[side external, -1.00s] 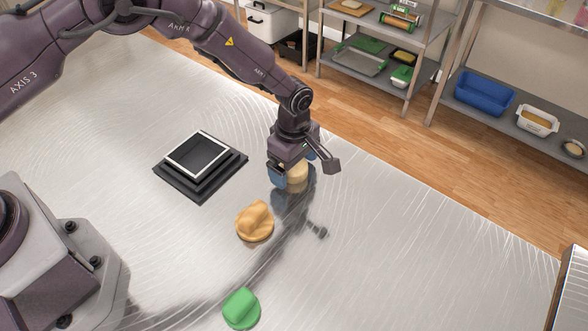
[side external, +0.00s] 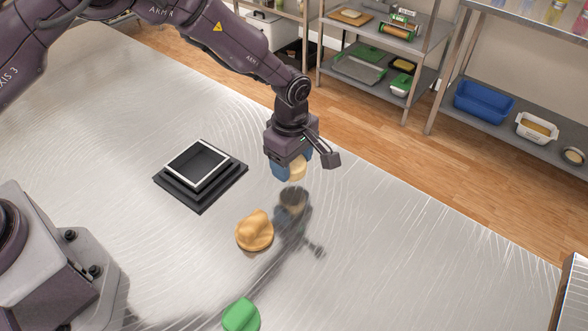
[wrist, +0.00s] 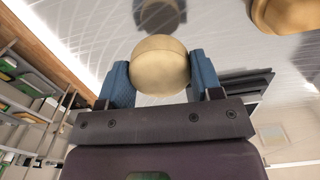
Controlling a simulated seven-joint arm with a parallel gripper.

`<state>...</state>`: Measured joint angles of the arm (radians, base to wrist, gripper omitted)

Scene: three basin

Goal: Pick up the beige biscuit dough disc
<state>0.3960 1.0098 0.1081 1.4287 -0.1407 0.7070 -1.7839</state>
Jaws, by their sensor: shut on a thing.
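The far finger is partly hidden in the side view.
An orange-tan piece with a raised lump (side external: 255,231) lies on the table (side external: 400,250) below and left of my gripper. A green piece (side external: 241,315) lies nearer the front. A black stepped tray with a white-rimmed square opening (side external: 181,187) stands to the left.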

